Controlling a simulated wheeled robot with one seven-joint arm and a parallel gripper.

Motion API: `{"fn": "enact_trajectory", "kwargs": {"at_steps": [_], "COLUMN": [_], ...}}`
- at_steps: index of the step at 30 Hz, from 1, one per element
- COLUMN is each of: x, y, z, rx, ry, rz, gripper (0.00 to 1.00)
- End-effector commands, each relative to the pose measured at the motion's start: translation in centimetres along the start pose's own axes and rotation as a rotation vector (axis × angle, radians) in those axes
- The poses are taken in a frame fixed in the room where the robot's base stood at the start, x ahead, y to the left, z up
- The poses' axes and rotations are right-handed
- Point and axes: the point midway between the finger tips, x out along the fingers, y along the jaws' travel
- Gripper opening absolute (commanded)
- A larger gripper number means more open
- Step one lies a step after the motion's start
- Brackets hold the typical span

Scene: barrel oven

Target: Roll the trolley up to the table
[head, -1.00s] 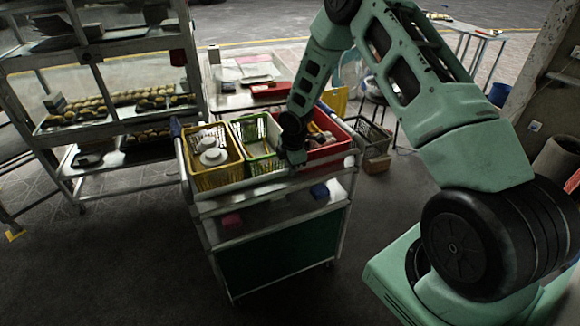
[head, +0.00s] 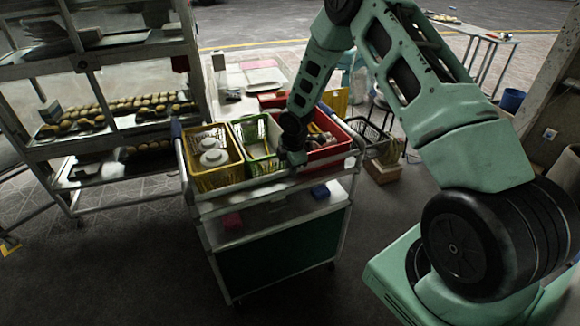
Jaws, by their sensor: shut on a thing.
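The trolley (head: 285,247) stands in the middle of the head view, a metal frame with a dark green lower panel. On its top are a yellow crate (head: 233,178) with white round things, a green crate (head: 262,166) and a red crate (head: 338,150). My gripper (head: 292,162) is at the trolley's near top edge, by the green and red crates. It is shut on the trolley; its fingertips are small and dark, so the exact grip is hard to see. The table (head: 228,106) is behind the trolley, partly hidden by the crates, with papers and a red tray on it.
A tall metal rack (head: 83,132) with trays of buns stands close on the left. A dark wire basket (head: 372,140) and a cardboard box (head: 384,171) are on the right behind the trolley. The dark floor (head: 120,270) in front is clear.

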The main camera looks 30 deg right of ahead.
Motion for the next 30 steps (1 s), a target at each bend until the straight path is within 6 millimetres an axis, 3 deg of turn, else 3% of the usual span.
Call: {"fn": "enact_trajectory", "kwargs": {"at_steps": [10,11,13,23,30], "x": [-0.2,-0.2,-0.2,-0.4,-4.1], "y": [0.8,0.8,0.8,0.5,0.5], "z": [0.1,0.1,0.1,0.0,0.1], "rx": [0.001,0.001,0.001,0.001,0.002], "ry": [0.002,0.002,0.002,0.001,0.001], "rz": [0.019,0.020,0.020,0.011,0.014], "gripper": [0.00,0.23,0.41,0.41,0.41]}}
